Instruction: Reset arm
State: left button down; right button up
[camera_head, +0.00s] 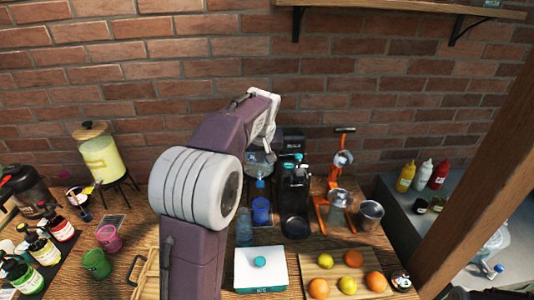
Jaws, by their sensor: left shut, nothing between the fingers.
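My left arm rises from the bottom centre of the camera_head view, bends at a large grey joint and reaches towards the back of the table. My left gripper (261,160) is at its far end, small and partly hidden by the arm, in front of the black machine. It is shut and empty. My right gripper is not in view.
The wooden table (143,218) holds a black coffee machine (294,200), an orange juicer (320,213), a blue cup (261,210), a white box (260,270) and a fruit board (334,264). Bottles (45,250) and a yellow dispenser (101,160) stand left. A brick wall (380,80) is behind.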

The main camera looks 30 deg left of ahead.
pick_arm(q)
jog(key=shift+f, duration=0.1)
jog(key=s+d+f+m+g+h+b, duration=0.1)
jog(key=s+d+f+m, duration=0.1)
jog(key=s+d+f, duration=0.2)
jog(key=s+d+f+m+g+h+b, duration=0.1)
jog(key=s+d+f, duration=0.4)
jog(key=s+f, duration=0.6)
jog(key=s+d+f+m+g+h+b, duration=0.1)
jog(key=s+d+f+m, duration=0.2)
jog(key=s+d+f, duration=0.2)
notch_tip(320, 180, down, 4)
jog(key=s, duration=0.3)
jog(key=shift+g+b, duration=0.4)
